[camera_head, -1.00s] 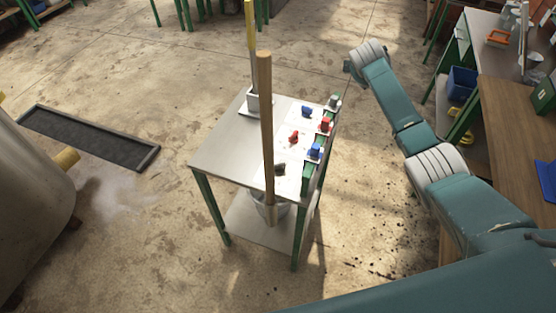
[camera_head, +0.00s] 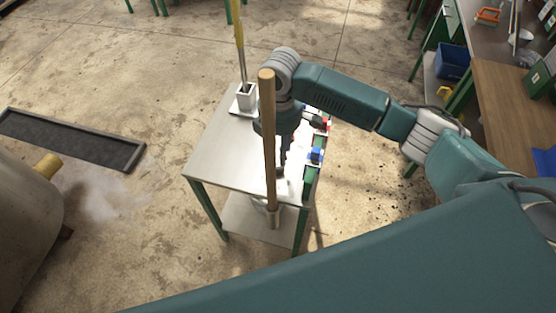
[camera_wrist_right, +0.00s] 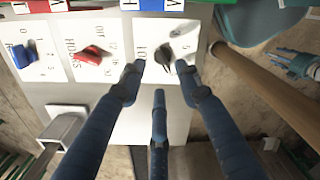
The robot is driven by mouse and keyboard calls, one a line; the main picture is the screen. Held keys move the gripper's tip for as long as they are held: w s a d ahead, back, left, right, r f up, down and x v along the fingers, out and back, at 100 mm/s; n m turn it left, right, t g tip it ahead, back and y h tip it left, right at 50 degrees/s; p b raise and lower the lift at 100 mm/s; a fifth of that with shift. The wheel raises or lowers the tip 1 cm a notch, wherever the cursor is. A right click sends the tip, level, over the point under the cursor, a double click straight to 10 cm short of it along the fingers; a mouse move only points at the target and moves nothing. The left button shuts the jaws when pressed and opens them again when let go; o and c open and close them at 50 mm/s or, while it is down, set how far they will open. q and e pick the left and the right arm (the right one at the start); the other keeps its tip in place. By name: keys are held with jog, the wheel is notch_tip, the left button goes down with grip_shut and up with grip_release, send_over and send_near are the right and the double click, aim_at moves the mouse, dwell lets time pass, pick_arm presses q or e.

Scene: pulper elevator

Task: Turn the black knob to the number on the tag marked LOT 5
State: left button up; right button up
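The black knob (camera_wrist_right: 163,57) sits on a white dial plate in the right wrist view, with small numbers printed around it. My right gripper (camera_wrist_right: 159,72) is open, its three fingers spread, with two fingertips either side of the knob's near side and the third below. I cannot tell whether any finger touches the knob. In the head view my right gripper (camera_head: 283,163) reaches down over the table, and the arm hides much of the panel. Marked tags are cut off at the top of the wrist view; I cannot read LOT 5.
A red knob (camera_wrist_right: 92,55) and a blue knob (camera_wrist_right: 24,55) stand on neighbouring dial plates. A wooden pole (camera_head: 267,135) rises close to my right gripper. A metal holder (camera_head: 245,99) with a yellow-handled tool stands at the table's (camera_head: 215,150) back corner.

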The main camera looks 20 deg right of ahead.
notch_tip(320, 180, down, 8)
jog(key=shift+w+r+p, duration=0.1)
jog(key=shift+p, duration=0.25)
jog(key=shift+c, duration=0.5)
grip_shut()
